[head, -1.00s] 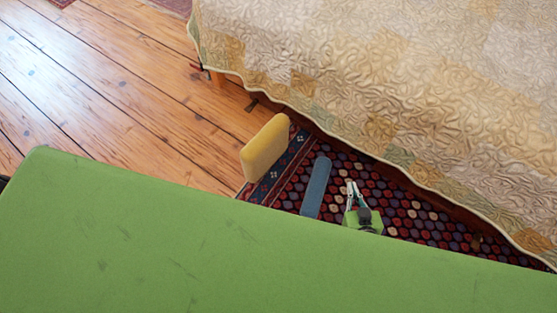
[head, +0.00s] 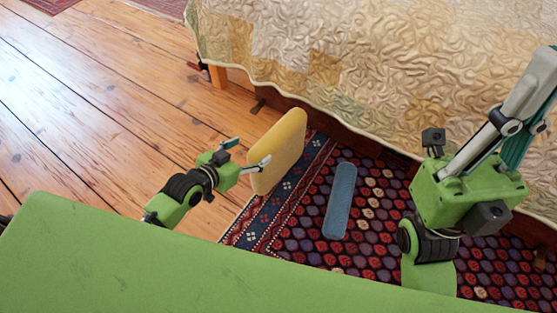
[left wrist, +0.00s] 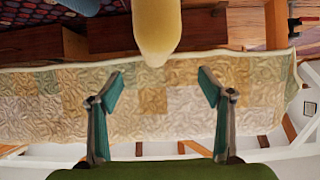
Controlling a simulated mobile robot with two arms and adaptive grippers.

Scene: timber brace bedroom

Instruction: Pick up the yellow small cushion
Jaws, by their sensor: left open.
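The yellow small cushion (head: 277,152) stands upright on its edge by the rug's patterned border, near the bed. My left gripper (head: 248,153) is open beside the cushion's left side in the head view, with one fingertip overlapping its near edge. I cannot tell whether they touch. In the left wrist view the cushion (left wrist: 156,25) shows end-on at the top centre, in line with the gap between the spread left fingers (left wrist: 160,84). Nothing is held between them. My right gripper (head: 515,120) is raised at the right, away from the cushion; its fingertips are not clear.
A blue flat long object (head: 340,200) lies on the dark patterned rug (head: 300,243) right of the cushion. The bed with its quilt (head: 350,50) stands behind. Bare wooden floor (head: 110,110) is free at the left.

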